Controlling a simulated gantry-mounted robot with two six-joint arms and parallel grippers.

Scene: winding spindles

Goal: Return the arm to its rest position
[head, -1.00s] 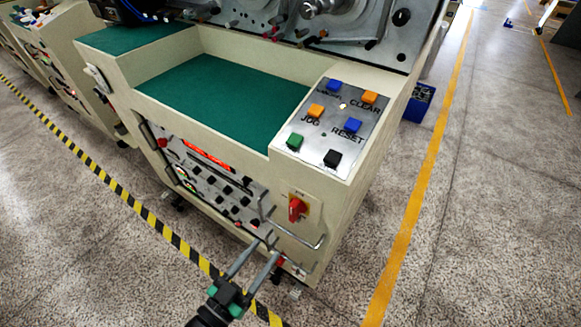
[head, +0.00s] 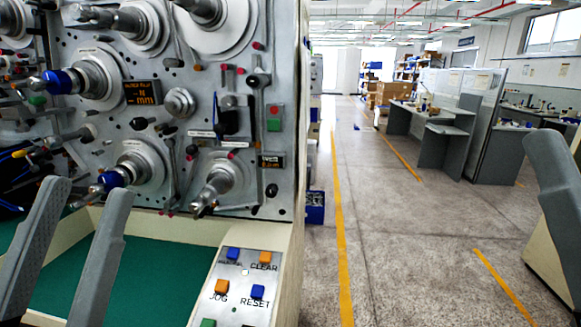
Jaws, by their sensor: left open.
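My left gripper (head: 87,188) shows large and close at the lower left of the head view. Its two grey fingers point up and stand apart, with nothing between them. They overlap the picture of the winding machine's green tray (head: 160,270); I see no contact with it. The gripper's body and the rest of the arm are out of the frame.
The winding machine's upright panel (head: 150,115) carries spindles and fills the left half. A button panel (head: 240,290) is at the bottom. Open floor (head: 400,240) with yellow lines lies to the right.

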